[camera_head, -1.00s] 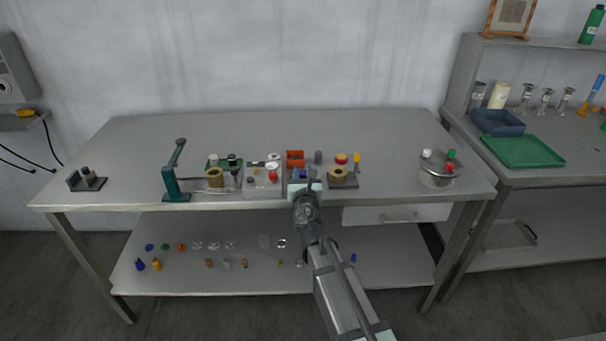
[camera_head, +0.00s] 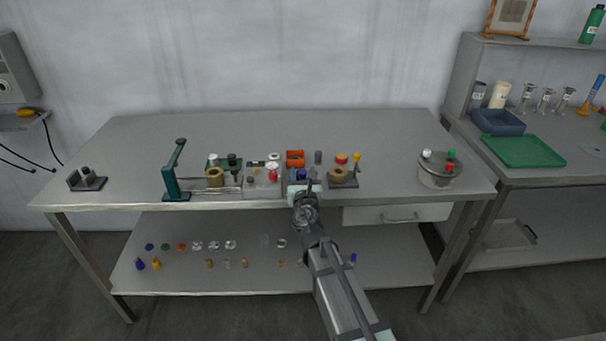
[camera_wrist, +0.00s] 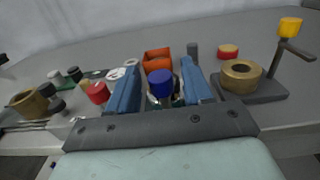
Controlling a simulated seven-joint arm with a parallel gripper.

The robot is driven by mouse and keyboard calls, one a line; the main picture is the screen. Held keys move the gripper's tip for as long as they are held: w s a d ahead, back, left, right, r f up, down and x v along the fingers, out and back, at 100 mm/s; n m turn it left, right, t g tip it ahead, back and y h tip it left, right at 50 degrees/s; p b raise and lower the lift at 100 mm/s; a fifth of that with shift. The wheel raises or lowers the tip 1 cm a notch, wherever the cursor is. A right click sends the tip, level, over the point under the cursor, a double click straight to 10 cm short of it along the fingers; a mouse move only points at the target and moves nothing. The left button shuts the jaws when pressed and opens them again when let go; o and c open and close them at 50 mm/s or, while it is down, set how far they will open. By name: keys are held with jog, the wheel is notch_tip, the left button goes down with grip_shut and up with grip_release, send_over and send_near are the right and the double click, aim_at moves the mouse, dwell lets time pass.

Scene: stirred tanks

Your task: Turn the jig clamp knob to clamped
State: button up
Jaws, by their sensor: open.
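In the wrist view a blue knob (camera_wrist: 160,83) stands upright between the two blue fingers of my gripper (camera_wrist: 161,76). The fingers are open, one on each side, with a visible gap to the knob. What the knob is mounted on is mostly hidden by my gripper. In the head view the blue knob (camera_head: 301,174) shows at my gripper (camera_head: 302,181) near the table's front edge. To the right, a dark base carries a brass ring (camera_wrist: 241,77) and a post with a yellow cap (camera_wrist: 290,27). I cannot tell for sure which part is the jig clamp knob.
An orange-red box (camera_wrist: 157,60) stands just behind the blue knob. A red cap (camera_wrist: 97,92) is close on the left, and a red-topped disc (camera_wrist: 228,51) is behind on the right. A teal press (camera_head: 175,178) stands at left. The back of the table is clear.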

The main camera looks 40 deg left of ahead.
jog(key=v, duration=1.3)
jog(key=shift+o, duration=0.2)
jog(key=shift+s, duration=0.1)
jog(key=s+a+r, duration=0.1)
jog(key=s+a, duration=0.7)
jog(key=a, duration=0.4)
jog(key=w+d+m+t+h, duration=0.5)
jog(key=w+m+h, duration=0.1)
jog(key=w+h, duration=0.15)
jog(key=shift+h, duration=0.25)
jog(key=x, duration=1.2)
jog(key=shift+w+f, duration=0.3)
jog(key=shift+f, duration=0.1)
